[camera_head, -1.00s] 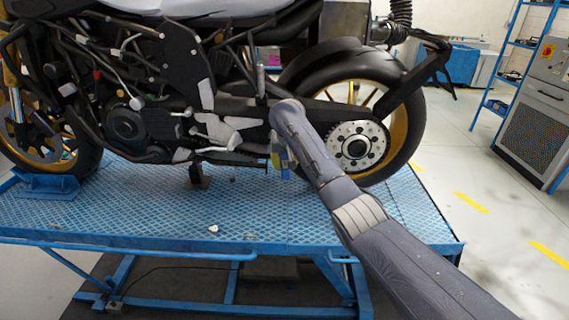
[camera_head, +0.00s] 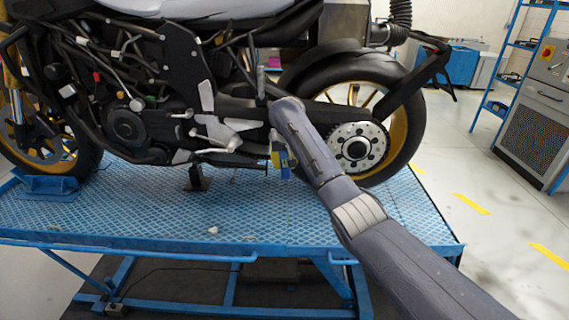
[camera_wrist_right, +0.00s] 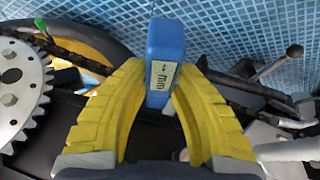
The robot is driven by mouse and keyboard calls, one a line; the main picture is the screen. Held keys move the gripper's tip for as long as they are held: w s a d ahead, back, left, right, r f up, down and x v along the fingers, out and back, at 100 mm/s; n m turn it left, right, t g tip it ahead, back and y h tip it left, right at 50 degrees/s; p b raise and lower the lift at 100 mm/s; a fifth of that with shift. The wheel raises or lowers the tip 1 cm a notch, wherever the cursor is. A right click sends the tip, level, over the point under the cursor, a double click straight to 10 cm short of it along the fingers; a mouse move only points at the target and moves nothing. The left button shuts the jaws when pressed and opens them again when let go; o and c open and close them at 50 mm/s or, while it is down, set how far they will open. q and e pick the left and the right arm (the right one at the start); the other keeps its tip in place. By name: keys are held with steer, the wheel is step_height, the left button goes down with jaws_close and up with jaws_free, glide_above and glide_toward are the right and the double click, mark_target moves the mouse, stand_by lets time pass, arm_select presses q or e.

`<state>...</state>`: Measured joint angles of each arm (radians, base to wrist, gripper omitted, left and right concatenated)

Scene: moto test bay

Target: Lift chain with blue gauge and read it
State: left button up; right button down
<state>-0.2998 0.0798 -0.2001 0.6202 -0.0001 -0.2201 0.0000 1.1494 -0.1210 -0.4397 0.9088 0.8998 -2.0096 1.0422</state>
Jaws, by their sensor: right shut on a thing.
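My right gripper (camera_head: 283,158) reaches in from the lower right to the side of the motorcycle (camera_head: 190,90), just left of the rear sprocket (camera_head: 357,147). In the right wrist view, its yellow fingers (camera_wrist_right: 163,76) are shut on the blue gauge (camera_wrist_right: 165,42), one on each side. A pale label with dark marks faces the camera; its reading is too small to tell. The dark chain (camera_wrist_right: 75,57) runs from the sprocket on the left and shows again right of the fingers. The part behind the gauge is hidden. My left gripper is not in view.
The motorcycle stands on a blue lift table (camera_head: 240,215), whose front part is mostly clear. A small pale piece (camera_head: 213,231) lies on it.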

mark_target(284, 168)
steer(key=shift+r, duration=2.1)
stand_by(0.7)
steer(key=shift+f, duration=0.1)
steer(key=shift+f, duration=2.4)
steer(key=shift+s, duration=0.15)
steer(key=shift+s+a, duration=0.15)
steer(key=shift+s, duration=0.8)
steer(key=shift+s+a, duration=0.1)
steer(key=shift+s, duration=2.8)
